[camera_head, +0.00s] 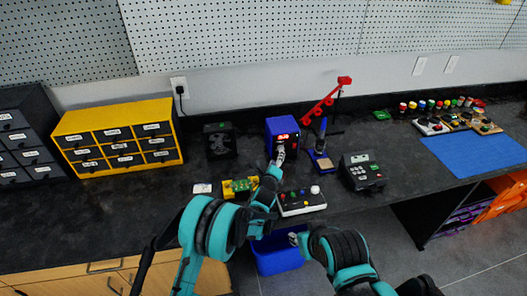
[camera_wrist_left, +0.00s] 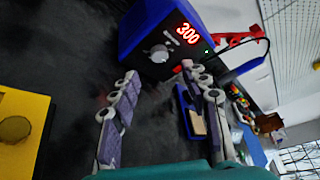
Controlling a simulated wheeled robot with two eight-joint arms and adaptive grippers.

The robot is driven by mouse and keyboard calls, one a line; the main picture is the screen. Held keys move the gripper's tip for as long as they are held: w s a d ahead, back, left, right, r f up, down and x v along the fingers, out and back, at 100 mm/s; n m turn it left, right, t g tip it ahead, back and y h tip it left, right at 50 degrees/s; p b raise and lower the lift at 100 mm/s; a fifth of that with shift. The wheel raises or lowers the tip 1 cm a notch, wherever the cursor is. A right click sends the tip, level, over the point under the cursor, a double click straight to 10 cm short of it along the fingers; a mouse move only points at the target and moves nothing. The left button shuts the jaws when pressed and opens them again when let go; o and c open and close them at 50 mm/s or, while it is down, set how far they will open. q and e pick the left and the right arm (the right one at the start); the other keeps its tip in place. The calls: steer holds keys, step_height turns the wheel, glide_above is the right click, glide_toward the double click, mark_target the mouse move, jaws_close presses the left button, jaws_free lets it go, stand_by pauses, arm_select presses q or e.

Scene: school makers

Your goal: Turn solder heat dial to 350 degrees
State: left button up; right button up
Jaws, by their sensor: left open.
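The blue solder station (camera_head: 282,126) stands on the black bench. Its red display reads 300 in the left wrist view, where the station (camera_wrist_left: 140,22) sits at the top. Its heat dial (camera_wrist_left: 159,53) is a round grey knob on the dark front panel, below the display. My left gripper (camera_head: 280,150) is in front of the station's face and partly hides it. In the left wrist view the left gripper (camera_wrist_left: 158,78) is open, its fingers spread apart just below the dial, with nothing between them. My right gripper (camera_head: 298,238) is low, near the bench's front edge, its fingers unclear.
A soldering iron in its stand (camera_head: 321,158) and a red arm (camera_head: 325,103) are right of the station. A black box (camera_head: 219,141) is to the left. A white control box (camera_head: 302,201) and a yellow-green board (camera_head: 240,187) lie in front. A blue bin (camera_head: 278,256) is below.

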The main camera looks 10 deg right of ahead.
mark_target(282, 137)
arm_select(q)
steer(key=shift+w+d+f, duration=0.1)
steer(key=shift+d+f, duration=0.05)
steer(key=shift+f, duration=0.1)
steer(key=shift+w+d+f, duration=0.15)
steer(key=shift+w, duration=0.2)
steer(key=b+x, duration=0.1)
steer(key=x, duration=0.4)
steer(key=shift+w+b, duration=0.2)
steer(key=shift+b, duration=0.15)
steer(key=shift+w+d, duration=0.35)
steer(key=shift+w, duration=0.3)
jaws_close()
